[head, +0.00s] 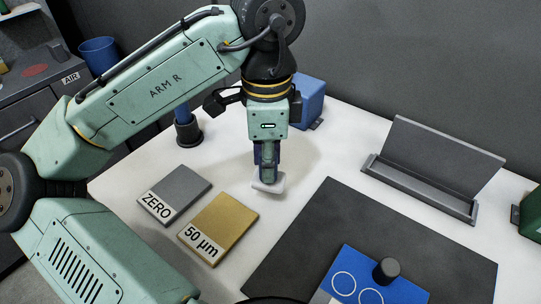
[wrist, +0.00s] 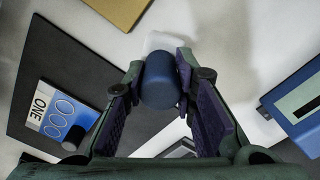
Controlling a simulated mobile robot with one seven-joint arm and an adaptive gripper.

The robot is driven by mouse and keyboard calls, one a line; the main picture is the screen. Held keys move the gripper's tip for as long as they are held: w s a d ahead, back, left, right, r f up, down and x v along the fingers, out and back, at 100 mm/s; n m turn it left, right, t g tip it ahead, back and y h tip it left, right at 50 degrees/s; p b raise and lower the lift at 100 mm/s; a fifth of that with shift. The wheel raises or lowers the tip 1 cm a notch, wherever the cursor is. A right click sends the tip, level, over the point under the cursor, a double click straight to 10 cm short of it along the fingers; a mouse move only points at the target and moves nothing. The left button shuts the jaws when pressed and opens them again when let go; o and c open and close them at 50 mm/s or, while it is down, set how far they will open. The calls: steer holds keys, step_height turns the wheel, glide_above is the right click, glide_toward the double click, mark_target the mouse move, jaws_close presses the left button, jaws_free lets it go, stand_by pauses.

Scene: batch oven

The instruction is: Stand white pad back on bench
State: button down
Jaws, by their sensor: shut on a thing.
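The white pad (head: 268,184) is at the lower end of my gripper (head: 266,165), over the light bench (head: 315,160). In the wrist view, the white pad (wrist: 163,40) shows behind a dark blue round grip (wrist: 160,80). My gripper (wrist: 165,88) has a finger on each side of that grip and is shut on it. The pad looks level and very close to the bench top. I cannot tell whether it touches. My fingers hide most of the grip in the head view.
A grey ZERO plate (head: 178,192) and a gold 50 µm plate (head: 222,226) lie left of the pad. A dark mat (head: 325,215) with a blue card (head: 352,268) and black knob (head: 386,271) lies right. A blue box (head: 310,98) and grey stand (head: 440,160) are behind.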

steer(key=w, duration=0.4)
steer(key=w+b, duration=0.1)
steer(key=w, duration=0.1)
steer(key=shift+d+f, duration=0.3)
steer(key=shift+f, duration=0.05)
step_height(320, 180, down, 3)
steer(key=b, duration=0.4)
steer(key=shift+w+f, duration=0.15)
steer(key=shift+f, duration=0.05)
steer(key=shift+f, duration=0.2)
steer(key=c, duration=1.3)
jaws_free()
steer(key=shift+r, duration=0.15)
steer(key=shift+r+p, duration=3.7)
steer(key=shift+r, duration=2.35)
